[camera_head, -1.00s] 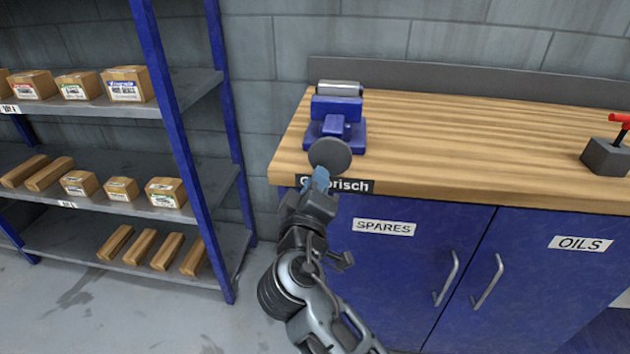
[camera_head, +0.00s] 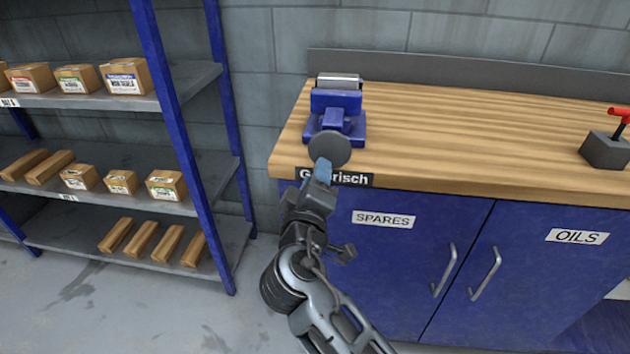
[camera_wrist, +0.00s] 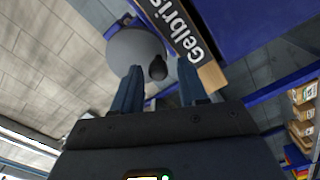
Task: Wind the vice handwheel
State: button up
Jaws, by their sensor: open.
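The blue vice (camera_head: 336,110) sits on the left end of the wooden bench top. Its round grey handwheel (camera_head: 329,148) faces me at the front edge. The handwheel also shows in the wrist view (camera_wrist: 133,48), with a dark crank knob (camera_wrist: 158,68) standing out from it. My gripper (camera_head: 322,170) is just below and in front of the wheel. In the wrist view my gripper (camera_wrist: 160,76) is open, its two blue fingers on either side of the knob, with gaps showing. Whether a finger touches the wheel cannot be told.
The wooden bench top (camera_head: 460,140) runs right, with a red-handled grey block (camera_head: 606,150) at its far end. Blue cupboard doors (camera_head: 400,265) lie below. A blue-post shelf (camera_head: 190,180) with boxes stands left. Floor between them is clear.

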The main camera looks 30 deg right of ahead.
jog(key=m+b, duration=2.5)
jog(key=b, duration=0.7)
jog(key=shift+d, duration=0.1)
